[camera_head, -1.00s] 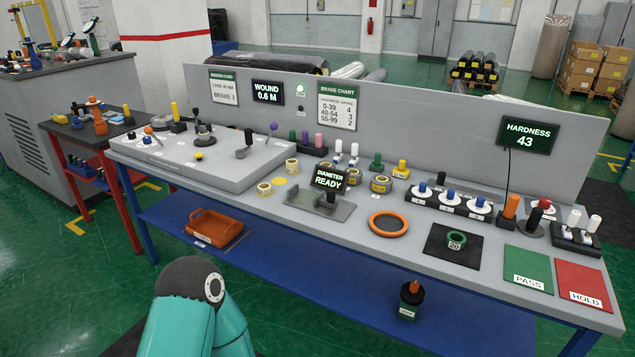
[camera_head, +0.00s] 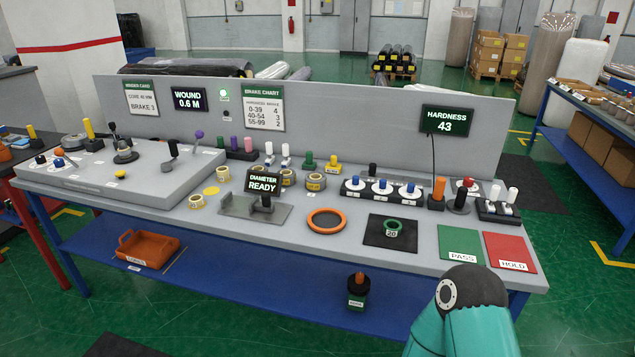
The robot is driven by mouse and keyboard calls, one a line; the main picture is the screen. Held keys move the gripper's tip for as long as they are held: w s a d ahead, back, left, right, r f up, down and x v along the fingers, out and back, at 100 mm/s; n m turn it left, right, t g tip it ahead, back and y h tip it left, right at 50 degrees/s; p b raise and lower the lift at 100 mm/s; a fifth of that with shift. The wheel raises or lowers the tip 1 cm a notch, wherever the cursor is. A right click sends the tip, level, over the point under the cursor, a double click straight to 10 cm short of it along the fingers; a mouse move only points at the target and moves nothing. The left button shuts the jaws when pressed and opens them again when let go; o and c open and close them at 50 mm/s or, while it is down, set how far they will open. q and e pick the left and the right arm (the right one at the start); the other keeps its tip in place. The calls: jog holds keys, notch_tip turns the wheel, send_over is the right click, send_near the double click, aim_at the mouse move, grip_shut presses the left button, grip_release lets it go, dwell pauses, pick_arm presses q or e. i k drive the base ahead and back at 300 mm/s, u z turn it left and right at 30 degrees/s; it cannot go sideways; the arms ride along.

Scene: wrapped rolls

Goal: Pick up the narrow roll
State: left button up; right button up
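Small yellow-labelled rolls stand on the grey bench: one at the front (camera_head: 197,202), one behind it (camera_head: 223,174), and two behind the diameter gauge, a left one (camera_head: 289,177) and a right one (camera_head: 315,182). The left one is partly hidden by the gauge's display. From here I cannot tell surely which roll is the narrow one. The diameter gauge (camera_head: 236,207) is an empty-looking grey fixture whose display (camera_head: 263,184) reads DIAMETER READY. Neither gripper is in view; only a teal link of my arm shows at the lower right.
An orange ring (camera_head: 326,221) and a green ring marked 20 on a black mat (camera_head: 380,237) lie right of the gauge. Green PASS (camera_head: 459,239) and red HOLD (camera_head: 512,248) pads lie at the right end. An orange bin (camera_head: 148,248) sits on the blue lower shelf.

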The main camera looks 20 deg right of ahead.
aim_at(315, 181)
jog(key=u, duration=0.35)
jog(key=i, duration=0.9)
jog(key=z, duration=0.15)
